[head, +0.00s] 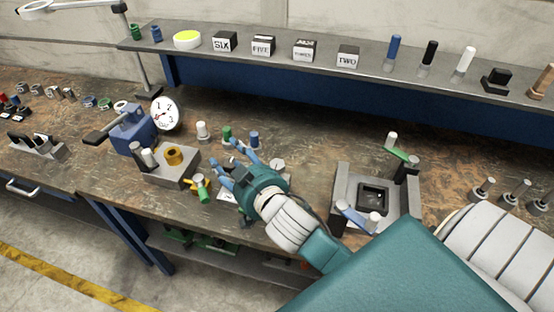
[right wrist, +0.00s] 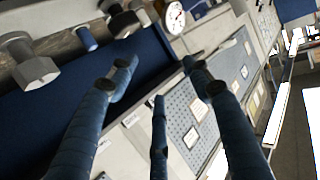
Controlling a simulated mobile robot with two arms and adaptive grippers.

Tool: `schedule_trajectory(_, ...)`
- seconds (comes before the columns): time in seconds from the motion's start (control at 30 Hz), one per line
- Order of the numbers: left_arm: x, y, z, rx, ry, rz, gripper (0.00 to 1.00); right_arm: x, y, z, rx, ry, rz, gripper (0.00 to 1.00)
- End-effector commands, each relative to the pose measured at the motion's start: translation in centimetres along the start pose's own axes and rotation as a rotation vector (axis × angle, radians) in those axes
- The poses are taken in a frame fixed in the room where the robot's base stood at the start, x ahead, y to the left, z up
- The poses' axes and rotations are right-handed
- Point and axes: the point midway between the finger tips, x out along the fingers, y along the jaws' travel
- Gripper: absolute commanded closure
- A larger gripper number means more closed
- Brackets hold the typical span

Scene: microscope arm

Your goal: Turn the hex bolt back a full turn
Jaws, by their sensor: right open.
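A grey bolt with a large hex head (right wrist: 35,68) shows at the left of the right wrist view. My right gripper is open and low over the bench. Its blue fingers are spread in the right wrist view (right wrist: 160,78), with nothing between them and the bolt off to their left. My left gripper is not in view.
A grey block with a brass ring (head: 174,156), a blue vice (head: 133,132) and a dial (head: 163,113) are left of my gripper. A yellow and green piece (head: 203,189) lies close by. A grey fixture (head: 340,200) stands to the right. A shelf (head: 270,62) runs behind.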

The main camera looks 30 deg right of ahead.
Motion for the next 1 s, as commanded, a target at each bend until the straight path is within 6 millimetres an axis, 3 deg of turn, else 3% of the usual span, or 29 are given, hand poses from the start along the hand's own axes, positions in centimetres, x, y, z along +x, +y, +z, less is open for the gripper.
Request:
schedule_trajectory(0.03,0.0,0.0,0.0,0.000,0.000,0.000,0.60,1.1,-1.7,-4.8,0.009,0.148,-0.060,0.50)
schedule_trajectory(0.1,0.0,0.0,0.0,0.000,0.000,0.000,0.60,1.3,-4.9,-10.8,0.026,0.340,-0.183,0.50)
schedule_trajectory(0.2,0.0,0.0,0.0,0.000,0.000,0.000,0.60,-0.3,-10.6,-17.2,0.017,0.549,-0.421,0.50)
schedule_trajectory(0.3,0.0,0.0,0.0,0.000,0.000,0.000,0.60,-3.2,-16.4,-20.3,-0.044,0.659,-0.700,0.50)
schedule_trajectory(0.37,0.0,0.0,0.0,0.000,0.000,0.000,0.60,-5.0,-19.5,-20.4,-0.103,0.668,-0.873,0.50)
schedule_trajectory(0.43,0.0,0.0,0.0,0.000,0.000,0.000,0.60,-6.7,-22.4,-19.0,-0.193,0.622,-1.064,0.50)
schedule_trajectory(0.5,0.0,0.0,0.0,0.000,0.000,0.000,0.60,-7.6,-24.1,-16.4,-0.301,0.514,-1.226,0.50)
schedule_trajectory(0.57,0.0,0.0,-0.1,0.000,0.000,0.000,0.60,-7.7,-24.3,-13.4,-0.402,0.374,-1.331,0.50)
schedule_trajectory(0.67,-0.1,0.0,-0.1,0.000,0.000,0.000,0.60,-6.6,-22.1,-8.3,-0.565,0.067,-1.409,0.50)
schedule_trajectory(0.77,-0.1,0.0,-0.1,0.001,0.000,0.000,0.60,-4.2,-16.3,-4.0,-0.698,-0.298,-1.347,0.50)
schedule_trajectory(0.87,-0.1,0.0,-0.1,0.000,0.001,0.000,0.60,-2.0,-8.1,-1.9,-0.768,-0.658,-1.154,0.50)
schedule_trajectory(0.9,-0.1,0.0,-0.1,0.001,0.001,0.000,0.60,-1.5,-4.7,-1.8,-0.774,-0.783,-1.055,0.50)
schedule_trajectory(1.0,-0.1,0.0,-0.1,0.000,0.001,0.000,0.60,-1.1,3.2,-2.4,-0.755,-1.027,-0.800,0.50)
